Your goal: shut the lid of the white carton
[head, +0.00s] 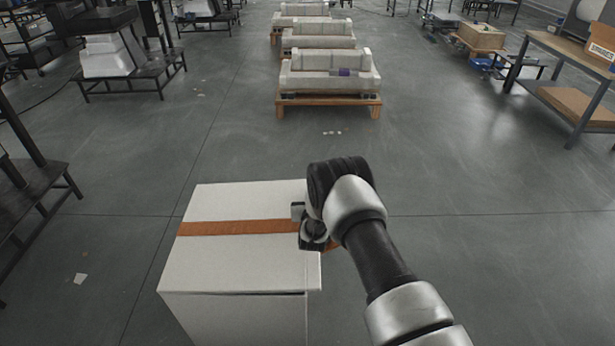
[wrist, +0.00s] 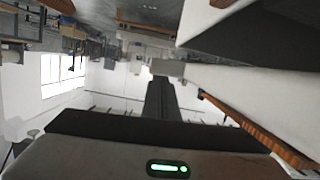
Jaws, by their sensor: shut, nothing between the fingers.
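The white carton (head: 240,318) stands on the floor at the lower middle of the head view. Its lid (head: 240,262), crossed by an orange-brown stripe (head: 240,227), lies over the top and looks nearly level. A thin dark line shows under its front edge. In the wrist view, white carton surface (wrist: 235,88) with the stripe fills the right side, beside a dark wedge that may be a gap under the lid. My gripper (head: 308,232) is at the lid's right edge, by the stripe. Its fingers (wrist: 161,98) are together and empty; whether they touch the lid is unclear.
Low wooden pallets with pale blocks (head: 328,82) stand in a row further back. A dark metal stand (head: 30,200) is at the left. A workbench (head: 575,60) stands at the back right.

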